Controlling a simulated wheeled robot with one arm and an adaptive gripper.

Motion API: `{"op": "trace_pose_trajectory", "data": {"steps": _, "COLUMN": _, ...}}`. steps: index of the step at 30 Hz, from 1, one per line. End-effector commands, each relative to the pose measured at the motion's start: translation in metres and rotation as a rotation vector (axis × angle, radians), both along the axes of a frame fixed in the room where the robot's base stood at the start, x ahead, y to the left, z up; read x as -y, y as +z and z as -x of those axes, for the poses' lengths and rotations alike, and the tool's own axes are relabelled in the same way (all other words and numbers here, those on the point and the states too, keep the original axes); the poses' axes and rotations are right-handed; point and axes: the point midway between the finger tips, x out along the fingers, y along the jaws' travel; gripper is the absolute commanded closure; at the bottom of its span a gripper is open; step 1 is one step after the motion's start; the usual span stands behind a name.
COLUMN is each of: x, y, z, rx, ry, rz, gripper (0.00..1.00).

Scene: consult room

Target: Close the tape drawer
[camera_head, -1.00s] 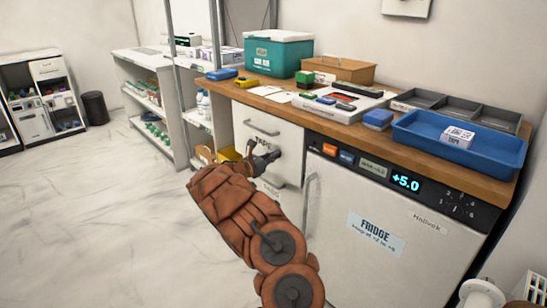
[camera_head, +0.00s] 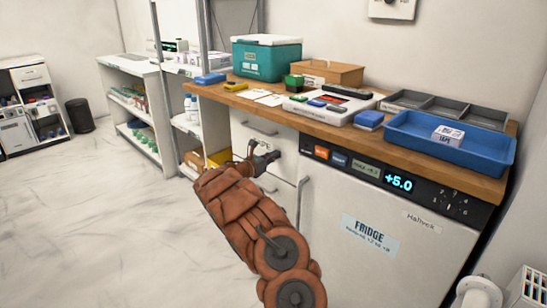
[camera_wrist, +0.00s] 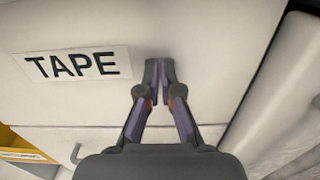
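The white tape drawer (camera_head: 285,137) is in the cabinet under the wooden counter, left of the fridge. In the head view its front looks about flush with the cabinet, though my arm hides part of it. In the wrist view the drawer front (camera_wrist: 190,30) fills the upper picture, with its black-on-white TAPE label (camera_wrist: 72,64) left of my fingers. My gripper (camera_wrist: 159,65) has its fingertips together with nothing between them. The tips are at the lower part of the drawer front, touching or very near it. In the head view my gripper (camera_head: 265,157) is in front of the drawer.
The fridge (camera_head: 350,205) stands right of the drawer, its upright handle close to my gripper. A blue tray (camera_head: 480,150) and other items lie on the counter (camera_head: 215,92). Open shelves stand to the left. The floor (camera_head: 100,220) at left is clear.

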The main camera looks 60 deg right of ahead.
Motion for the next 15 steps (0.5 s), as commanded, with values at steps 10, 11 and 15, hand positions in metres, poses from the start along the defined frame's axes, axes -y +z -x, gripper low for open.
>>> {"op": "trace_pose_trajectory", "data": {"steps": 10, "x": -0.063, "y": 0.001, "z": -0.017, "rx": -0.004, "ry": 0.014, "rz": 0.0, "gripper": 1.0}}
{"op": "trace_pose_trajectory", "data": {"steps": 11, "x": -0.069, "y": 0.001, "z": -0.018, "rx": -0.003, "ry": 0.014, "rz": 0.0, "gripper": 1.0}}
{"op": "trace_pose_trajectory", "data": {"steps": 15, "x": -0.096, "y": 0.0, "z": -0.023, "rx": -0.005, "ry": 0.014, "rz": -0.001, "gripper": 1.0}}
